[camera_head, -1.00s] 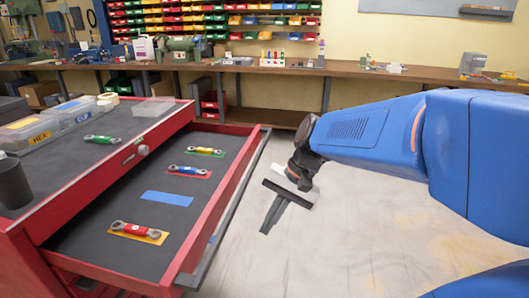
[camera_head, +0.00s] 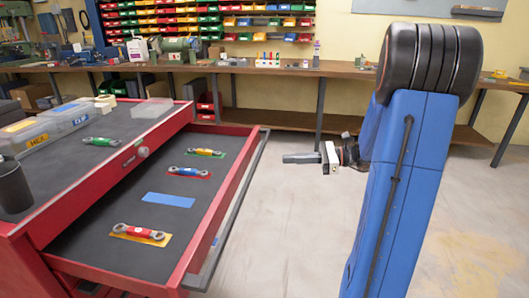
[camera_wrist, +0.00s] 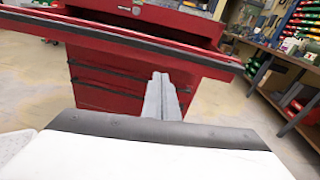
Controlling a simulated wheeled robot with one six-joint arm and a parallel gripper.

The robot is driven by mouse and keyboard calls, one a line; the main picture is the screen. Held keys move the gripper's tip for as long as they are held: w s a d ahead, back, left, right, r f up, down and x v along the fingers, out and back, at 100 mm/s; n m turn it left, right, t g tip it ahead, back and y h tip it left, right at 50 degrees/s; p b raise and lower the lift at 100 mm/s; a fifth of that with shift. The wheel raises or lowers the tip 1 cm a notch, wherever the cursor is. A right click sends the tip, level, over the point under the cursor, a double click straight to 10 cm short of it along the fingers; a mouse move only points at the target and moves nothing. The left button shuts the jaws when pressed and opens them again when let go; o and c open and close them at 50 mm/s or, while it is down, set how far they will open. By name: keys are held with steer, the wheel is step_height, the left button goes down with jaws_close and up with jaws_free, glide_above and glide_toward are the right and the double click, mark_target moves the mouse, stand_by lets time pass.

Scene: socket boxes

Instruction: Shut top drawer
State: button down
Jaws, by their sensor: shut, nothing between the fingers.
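The top drawer (camera_head: 222,206) of the red tool cabinet (camera_head: 160,127) is pulled out toward the right. Inside it, wrenches with a yellow (camera_head: 205,152), a blue (camera_head: 187,171) and a red (camera_head: 139,231) middle lie on coloured mats. A bare blue mat (camera_head: 168,199) is between the blue and red ones. My gripper (camera_head: 290,158) is shut and empty, to the right of the drawer's front and apart from it, pointing left. In the wrist view my shut fingers (camera_wrist: 163,98) point at the cabinet, and the drawer front (camera_wrist: 120,36) crosses the picture above the lower drawers.
On the cabinet top are a green wrench (camera_head: 102,141), clear-lidded boxes (camera_head: 62,122) and a dark cup (camera_head: 12,186). A long workbench (camera_head: 345,71) with coloured bins above it runs along the back wall. The floor (camera_head: 290,235) right of the drawer is clear.

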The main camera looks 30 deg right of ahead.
mark_target(186, 147)
steer(key=w+d+m+t, duration=0.1)
steer(key=d+m+t, duration=0.1)
steer(key=d, duration=0.2)
steer(key=x, duration=1.3)
steer(key=shift+w+a, duration=0.15)
steer(key=shift+w, duration=0.2)
steer(key=x, duration=3)
steer(key=shift+r, duration=0.15)
steer(key=shift+w+a+r, duration=0.1)
steer(key=shift+r, duration=0.05)
steer(key=shift+r, duration=0.1)
